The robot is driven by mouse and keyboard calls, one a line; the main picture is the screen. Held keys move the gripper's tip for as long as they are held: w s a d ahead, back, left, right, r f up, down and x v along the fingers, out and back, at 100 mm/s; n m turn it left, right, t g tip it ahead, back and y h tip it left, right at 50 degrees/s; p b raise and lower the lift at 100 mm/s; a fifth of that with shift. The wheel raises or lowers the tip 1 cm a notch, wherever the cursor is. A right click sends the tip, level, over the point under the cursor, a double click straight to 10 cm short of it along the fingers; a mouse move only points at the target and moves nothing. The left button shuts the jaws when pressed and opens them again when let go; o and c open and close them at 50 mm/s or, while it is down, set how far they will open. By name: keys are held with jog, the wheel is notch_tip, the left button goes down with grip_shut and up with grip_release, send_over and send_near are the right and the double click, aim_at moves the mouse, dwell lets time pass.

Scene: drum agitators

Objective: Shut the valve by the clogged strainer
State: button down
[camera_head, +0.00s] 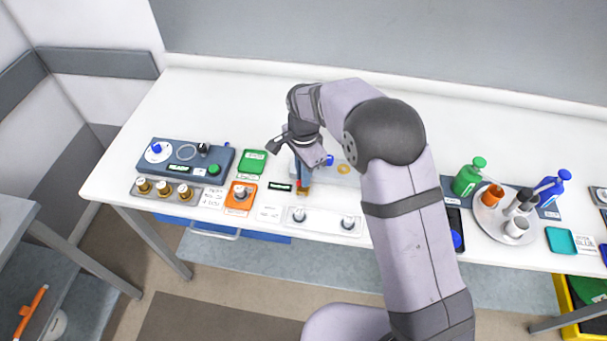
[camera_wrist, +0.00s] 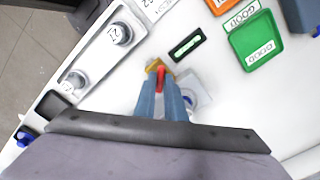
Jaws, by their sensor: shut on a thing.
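My gripper (camera_wrist: 160,78) is shut on a small red handle (camera_wrist: 160,73) in the wrist view. The handle sits over a brass-coloured body (camera_wrist: 153,65), which looks like a valve; the blue fingers hide part of it. In the head view my gripper (camera_head: 303,183) points down at the brass piece (camera_head: 305,192) near the table's front. A pale grey plate (camera_wrist: 203,88) lies beside the fingers, with a blue part (camera_head: 328,160) and a yellow ring (camera_head: 343,169) near it in the head view. I cannot tell which thing is the clogged strainer.
A white tray (camera_head: 323,226) with two grey-capped, numbered pieces lies in front. A dark display (camera_head: 281,186), an orange tray (camera_head: 233,203) and a green tray labelled GOOD (camera_head: 252,163) lie left. A round tray (camera_head: 489,232) with cups and bottles stands right. The back table is clear.

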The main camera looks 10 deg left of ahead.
jog(key=m, duration=0.4)
jog(key=shift+m, duration=2)
jog(key=c, duration=1.8)
grip_release()
jog(key=shift+r+b, duration=1.3)
jog(key=shift+r, duration=2.45)
jog(key=shift+d, duration=0.1)
